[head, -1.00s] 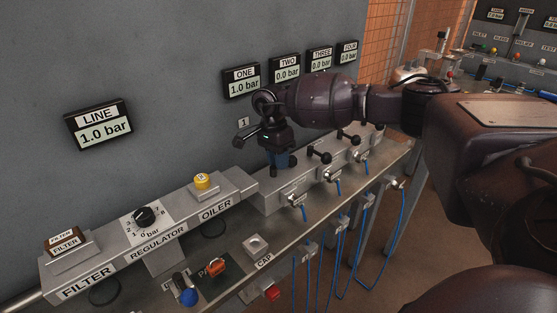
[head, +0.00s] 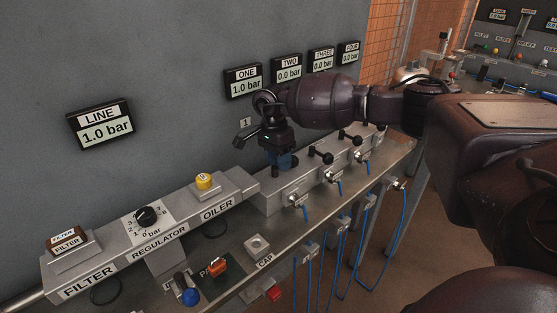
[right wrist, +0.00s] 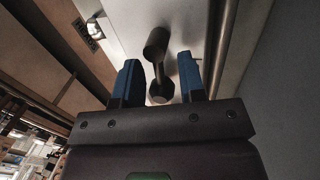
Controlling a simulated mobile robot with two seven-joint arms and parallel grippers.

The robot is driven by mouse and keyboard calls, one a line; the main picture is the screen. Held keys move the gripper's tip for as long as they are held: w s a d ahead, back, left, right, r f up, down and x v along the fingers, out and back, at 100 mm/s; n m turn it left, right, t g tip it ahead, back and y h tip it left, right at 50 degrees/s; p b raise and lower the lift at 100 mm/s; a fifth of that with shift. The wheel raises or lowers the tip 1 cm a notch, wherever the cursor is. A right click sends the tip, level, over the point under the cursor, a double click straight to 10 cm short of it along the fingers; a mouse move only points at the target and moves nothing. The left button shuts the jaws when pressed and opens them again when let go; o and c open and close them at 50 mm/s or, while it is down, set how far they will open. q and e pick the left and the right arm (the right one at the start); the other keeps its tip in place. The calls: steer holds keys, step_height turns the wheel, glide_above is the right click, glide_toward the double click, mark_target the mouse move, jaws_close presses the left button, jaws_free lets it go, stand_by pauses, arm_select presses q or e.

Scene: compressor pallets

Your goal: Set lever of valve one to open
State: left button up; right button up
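My right gripper (head: 281,167) is over the first valve on the grey manifold block, in front of the ONE display (head: 244,81). It hides most of that valve in the head view. In the right wrist view, the black lever of valve one (right wrist: 159,90) lies between the two blue fingers (right wrist: 160,80). The fingers are apart, with gaps visible beside the lever. The ONE display reads 1.0 bar. The lever's exact angle is hard to tell. My left gripper is not in view.
Other black levers (head: 321,157) stand along the manifold to the right. The TWO display (head: 287,69) reads 0.0 bar and the LINE display (head: 101,125) 1.0 bar. The regulator knob (head: 146,215) and yellow oiler cap (head: 204,181) are to the left. Blue hoses (head: 345,250) hang in front.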

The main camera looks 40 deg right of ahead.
step_height(320, 180, up, 11)
steer(key=w, duration=0.2)
steer(key=shift+f, duration=0.2)
steer(key=shift+a, duration=0.1)
